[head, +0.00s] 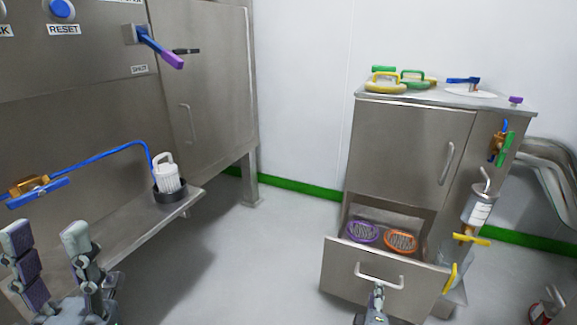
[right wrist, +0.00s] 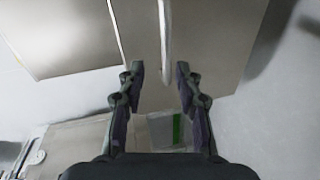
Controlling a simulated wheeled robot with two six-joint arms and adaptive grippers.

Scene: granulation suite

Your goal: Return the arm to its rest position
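My left gripper (head: 48,240) is at the lower left of the head view, its two fingers wide apart with nothing between them. My right gripper (head: 377,292) is at the bottom of the head view, in front of the handle (head: 380,278) of the pulled-out drawer (head: 345,278). In the right wrist view my right gripper (right wrist: 160,72) has its fingers apart. The pale handle bar (right wrist: 165,40) runs down between the fingertips, with gaps on both sides. I cannot tell how deep the bar sits between them.
The drawer holds a purple sieve (head: 362,232) and an orange sieve (head: 401,241). The steel cabinet (head: 410,140) stands behind it. At left, a steel shelf (head: 130,235) carries a white vessel (head: 168,176) in a dark ring, near a blue pipe (head: 105,152). Middle floor is clear.

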